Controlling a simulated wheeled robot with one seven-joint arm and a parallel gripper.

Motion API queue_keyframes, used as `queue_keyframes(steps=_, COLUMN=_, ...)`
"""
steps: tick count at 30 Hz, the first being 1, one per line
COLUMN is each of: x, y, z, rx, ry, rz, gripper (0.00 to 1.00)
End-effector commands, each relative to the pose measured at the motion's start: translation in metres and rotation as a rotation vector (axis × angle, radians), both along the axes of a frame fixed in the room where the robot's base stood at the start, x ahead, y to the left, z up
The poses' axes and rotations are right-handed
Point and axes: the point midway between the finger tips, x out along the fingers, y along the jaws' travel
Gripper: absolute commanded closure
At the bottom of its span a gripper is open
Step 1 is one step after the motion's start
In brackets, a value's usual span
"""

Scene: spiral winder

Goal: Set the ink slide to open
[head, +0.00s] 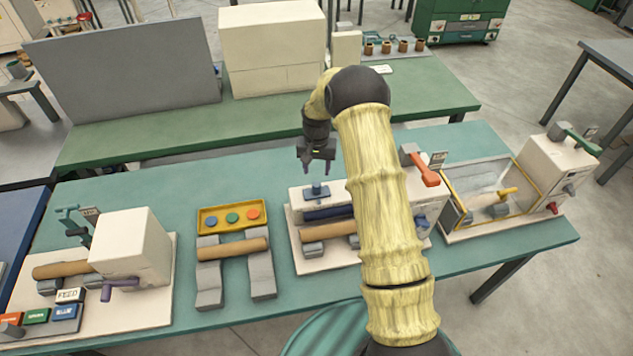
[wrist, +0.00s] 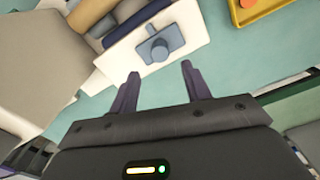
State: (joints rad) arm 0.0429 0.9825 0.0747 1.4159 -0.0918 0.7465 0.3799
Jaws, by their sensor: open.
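A blue slide with a round knob (head: 317,191) sits on the white top of the middle machine, at its left end, beside a dark blue roller (head: 328,213). It seems to be the ink slide; I see no readable label on it. The same blue slide (wrist: 160,45) shows in the wrist view on a white plate, just beyond my fingertips. My gripper (head: 316,168) hangs above and slightly behind the slide, pointing down, open and empty. In the wrist view its two dark purple fingers (wrist: 160,72) are apart, with the knob ahead of the gap, not between them.
An orange lever (head: 420,166) stands on the middle machine, right of my arm. A yellow tray (head: 203,219) with coloured discs lies to the left. A yellow-framed machine (head: 452,212) is at right, a winder with a purple handle (head: 121,287) at left. My arm hides part of the middle machine.

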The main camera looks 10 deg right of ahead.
Motion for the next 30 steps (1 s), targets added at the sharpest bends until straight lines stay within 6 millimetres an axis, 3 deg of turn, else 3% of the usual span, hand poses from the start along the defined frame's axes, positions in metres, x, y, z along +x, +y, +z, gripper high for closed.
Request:
queue_keyframes(steps=16, x=0.000, y=0.000, z=-0.076, rx=0.000, ry=0.002, rz=0.001, gripper=0.52)
queue_keyframes(steps=28, x=0.000, y=0.000, z=-0.086, rx=0.000, ry=0.000, rz=0.000, gripper=0.52)
queue_keyframes(steps=30, x=0.000, y=0.000, z=-0.086, rx=0.000, ry=0.000, rz=0.000, gripper=0.64)
